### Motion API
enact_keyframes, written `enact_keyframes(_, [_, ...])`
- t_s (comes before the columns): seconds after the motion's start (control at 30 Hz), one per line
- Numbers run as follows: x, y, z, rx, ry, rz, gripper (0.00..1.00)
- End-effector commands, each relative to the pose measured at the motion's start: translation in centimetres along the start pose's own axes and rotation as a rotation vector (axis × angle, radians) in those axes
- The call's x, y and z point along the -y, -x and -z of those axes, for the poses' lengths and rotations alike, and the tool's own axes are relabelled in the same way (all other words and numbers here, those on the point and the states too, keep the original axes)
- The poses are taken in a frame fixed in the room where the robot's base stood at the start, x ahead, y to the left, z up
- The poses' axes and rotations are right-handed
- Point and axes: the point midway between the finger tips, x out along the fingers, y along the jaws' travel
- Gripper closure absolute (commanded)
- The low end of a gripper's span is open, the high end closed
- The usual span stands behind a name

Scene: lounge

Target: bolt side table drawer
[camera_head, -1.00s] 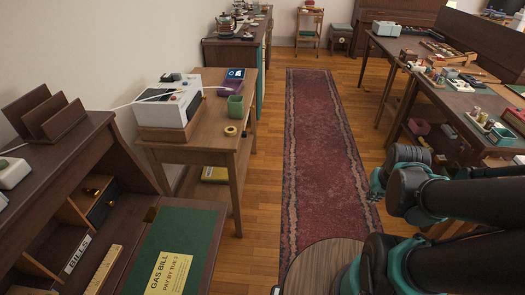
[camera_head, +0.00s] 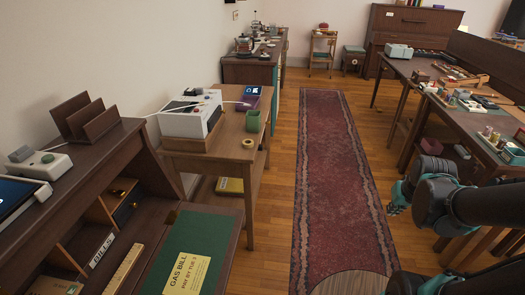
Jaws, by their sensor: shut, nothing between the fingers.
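The side table (camera_head: 201,165) is a small brown wooden table against the left wall, beyond the open writing desk. It carries a white machine (camera_head: 191,115), a green cup (camera_head: 253,121), a roll of tape (camera_head: 249,143) and a purple box (camera_head: 250,97). A yellow item (camera_head: 229,186) lies on its lower shelf. I cannot make out a drawer or bolt on this table. My dark and teal arm is folded at the right edge, well apart from the table.
The writing desk (camera_head: 105,160) stands at near left, its green flap (camera_head: 205,232) folded down with a gas bill (camera_head: 181,275) on it. A red runner rug (camera_head: 334,170) lies along the clear aisle. Cluttered worktables (camera_head: 425,95) line the right side. A piano (camera_head: 412,30) stands at the back.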

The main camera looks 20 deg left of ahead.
Motion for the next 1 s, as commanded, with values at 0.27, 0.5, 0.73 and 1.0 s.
enact_keyframes(0.27, [7.5,-2.9,13.7,-0.078,0.392,0.091,1.0])
enact_keyframes(0.5, [17.3,-7.2,22.8,-0.163,0.724,0.161,1.0])
enact_keyframes(0.73, [29.3,-12.4,28.4,-0.258,1.033,0.221,1.0])
enact_keyframes(1.0, [41.8,-17.6,30.2,-0.364,1.314,0.27,1.0])
